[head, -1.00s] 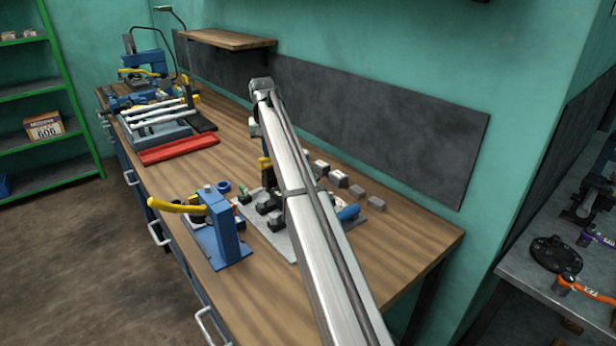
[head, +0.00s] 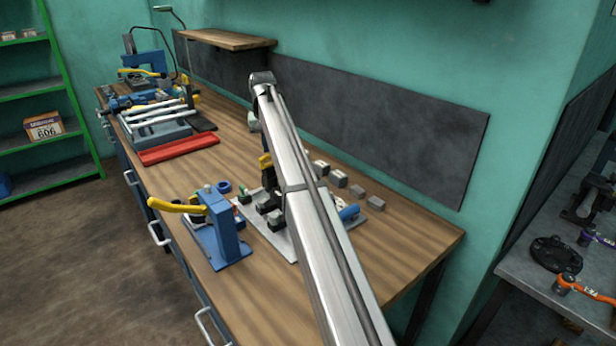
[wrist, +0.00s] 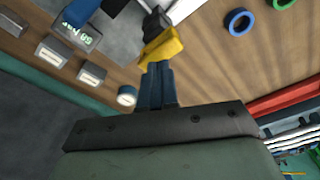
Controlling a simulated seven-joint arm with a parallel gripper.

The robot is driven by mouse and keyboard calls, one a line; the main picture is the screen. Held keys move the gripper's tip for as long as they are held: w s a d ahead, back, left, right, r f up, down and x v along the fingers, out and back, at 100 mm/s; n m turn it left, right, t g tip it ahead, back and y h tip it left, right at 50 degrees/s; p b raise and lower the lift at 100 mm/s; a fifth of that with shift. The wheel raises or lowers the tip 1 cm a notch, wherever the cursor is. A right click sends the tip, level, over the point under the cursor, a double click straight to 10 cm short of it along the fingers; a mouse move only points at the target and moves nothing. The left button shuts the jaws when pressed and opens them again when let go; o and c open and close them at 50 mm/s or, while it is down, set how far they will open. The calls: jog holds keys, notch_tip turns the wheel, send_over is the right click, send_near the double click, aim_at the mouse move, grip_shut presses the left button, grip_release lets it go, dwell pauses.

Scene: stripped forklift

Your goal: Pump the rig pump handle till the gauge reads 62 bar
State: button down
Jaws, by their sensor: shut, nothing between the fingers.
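In the wrist view a yellow handle (wrist: 162,46) stands on a black part over the grey rig plate. My gripper (wrist: 155,66) has its dark fingers together, with the tips right at the handle's near edge. Whether they touch it I cannot tell. A grey block with lit green digits (wrist: 84,38), likely the gauge, appears upside down at upper left; I cannot read the number surely. In the head view the yellow handle (head: 265,161) shows beside my arm, just below my gripper (head: 267,146). My arm hides much of the rig plate (head: 280,238).
A blue tool with another yellow lever (head: 178,206) stands at the bench's front edge. A blue ring (head: 224,187) lies beside the rig. Small grey blocks (head: 338,179) line the back. A red tray (head: 178,149) lies further left. The bench's right end is bare.

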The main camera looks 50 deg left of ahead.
dwell(0.4)
jog(key=shift+f, duration=1.05)
jog(key=shift+r, duration=1.1)
dwell(0.4)
jog(key=shift+f, duration=0.2)
dwell(0.9)
